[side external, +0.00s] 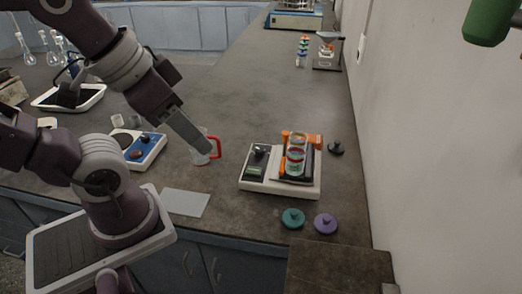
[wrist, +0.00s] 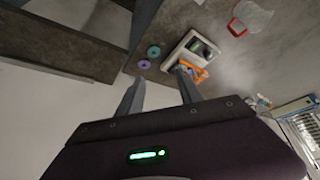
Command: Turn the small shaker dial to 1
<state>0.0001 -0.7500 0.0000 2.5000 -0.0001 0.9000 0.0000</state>
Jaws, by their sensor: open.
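The sieve shaker (side external: 270,186) is a white box standing on the dark bench in the side external view. A small black dial (side external: 259,151) sits on its left part, above a small green display (side external: 254,171). A stack of sieves (side external: 295,160) stands on its black plate by an orange clamp (side external: 316,140). The shaker also shows in the wrist view (wrist: 183,50), too small to read the dial setting. My gripper (side external: 209,151) is left of the shaker and apart from it. Its two fingers (wrist: 160,91) are spread and empty in the wrist view.
A clear jug with a red handle (side external: 216,148) appears beside my gripper. A blue and white stirrer (side external: 151,148) stands left. Teal (side external: 292,218) and purple (side external: 325,223) lids lie before the shaker; a black knobbed piece (side external: 336,148) lies right.

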